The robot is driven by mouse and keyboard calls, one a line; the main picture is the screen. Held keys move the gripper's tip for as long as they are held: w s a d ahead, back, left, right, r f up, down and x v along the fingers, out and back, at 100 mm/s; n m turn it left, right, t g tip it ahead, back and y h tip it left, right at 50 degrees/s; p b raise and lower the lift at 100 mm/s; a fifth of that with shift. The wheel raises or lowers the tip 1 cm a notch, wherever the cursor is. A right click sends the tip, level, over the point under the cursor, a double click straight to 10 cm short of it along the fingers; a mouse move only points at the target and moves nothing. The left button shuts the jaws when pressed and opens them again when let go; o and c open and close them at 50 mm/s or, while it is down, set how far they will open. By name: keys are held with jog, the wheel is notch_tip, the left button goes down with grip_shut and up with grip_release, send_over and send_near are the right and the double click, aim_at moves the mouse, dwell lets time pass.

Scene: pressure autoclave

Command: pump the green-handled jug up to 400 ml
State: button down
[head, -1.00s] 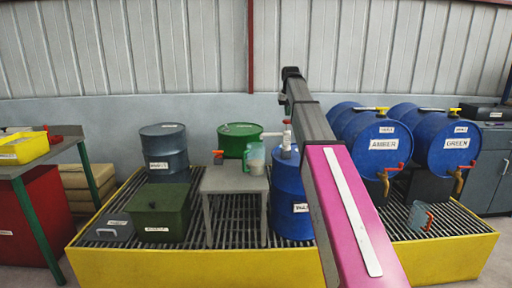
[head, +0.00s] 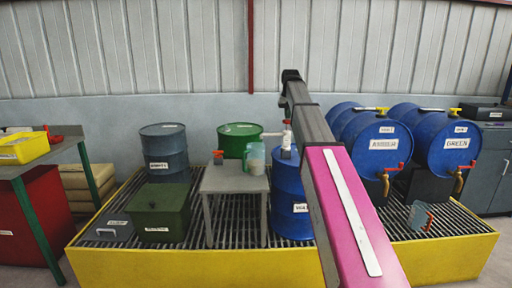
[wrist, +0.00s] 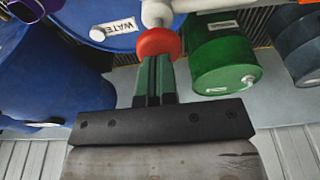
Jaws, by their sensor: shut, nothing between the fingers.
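The jug (head: 254,160) is a clear, greenish vessel on the small grey stand. Its fill level and markings are too small to read. Behind it to the right is the blue water drum (head: 291,205), labelled WATER in the wrist view (wrist: 117,30). A white pump (head: 287,138) with a red top rises from the drum, its spout reaching left over the jug. In the wrist view the red knob (wrist: 158,43) is at the tips of my gripper (wrist: 157,62). The gripper is shut and empty, touching or very close to the knob.
Blue drums AMBER (head: 383,144) and GREEN (head: 457,141) lie on their sides at right. Another jug (head: 419,217) with an orange-red handle sits on the grating below. A green drum (head: 239,138), grey drum (head: 165,150) and green box (head: 158,212) stand at left.

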aim_at(287, 121)
jog(key=shift+f, duration=1.8)
jog(key=shift+r, duration=2.45)
jog(key=shift+r, duration=0.15)
notch_tip(287, 121, up, 6)
jog(key=shift+f, duration=0.15)
